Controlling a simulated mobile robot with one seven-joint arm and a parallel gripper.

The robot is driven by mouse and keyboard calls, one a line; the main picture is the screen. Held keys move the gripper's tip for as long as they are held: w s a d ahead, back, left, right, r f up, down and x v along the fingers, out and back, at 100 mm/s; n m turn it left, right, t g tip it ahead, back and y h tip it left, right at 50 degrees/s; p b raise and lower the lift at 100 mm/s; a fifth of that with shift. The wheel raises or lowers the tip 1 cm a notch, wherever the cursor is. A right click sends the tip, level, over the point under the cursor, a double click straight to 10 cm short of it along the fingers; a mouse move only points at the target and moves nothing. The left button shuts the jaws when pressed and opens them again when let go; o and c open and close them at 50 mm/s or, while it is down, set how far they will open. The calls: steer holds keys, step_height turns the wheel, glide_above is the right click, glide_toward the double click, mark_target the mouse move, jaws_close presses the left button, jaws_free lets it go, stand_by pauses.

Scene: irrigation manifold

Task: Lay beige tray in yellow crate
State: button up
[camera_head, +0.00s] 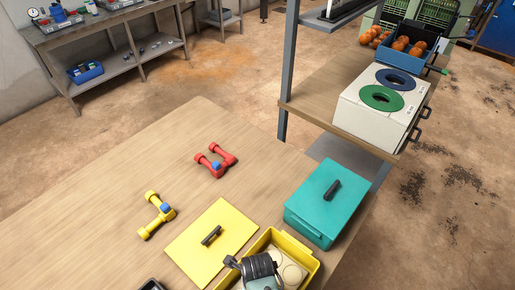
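The yellow crate (312,263) is at the bottom edge of the view, open at the top and cut off by the frame. A beige tray (292,273) with round shapes in its surface shows inside the crate's walls; whether it rests on the bottom cannot be seen. A dark ribbed body with a grey-green part, which looks like my gripper (258,270), is over the left part of the crate and hides some of the tray. Its fingertips cannot be made out, nor whether it holds the tray.
A yellow lid (190,250) with a black handle lies left of the crate. A lidded teal box (316,216) stands close behind it. Yellow (154,225) and red (214,162) pipe fittings lie on the wooden table (90,212). A dark item (151,285) is at the bottom edge. The table's left side is clear.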

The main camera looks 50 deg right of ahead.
stand_by(0.3)
steer(key=o, duration=1.5)
steer(key=shift+o, duration=0.3)
step_height(320, 180, up, 11)
steer(key=p, duration=1.1)
steer(key=shift+w, duration=0.1)
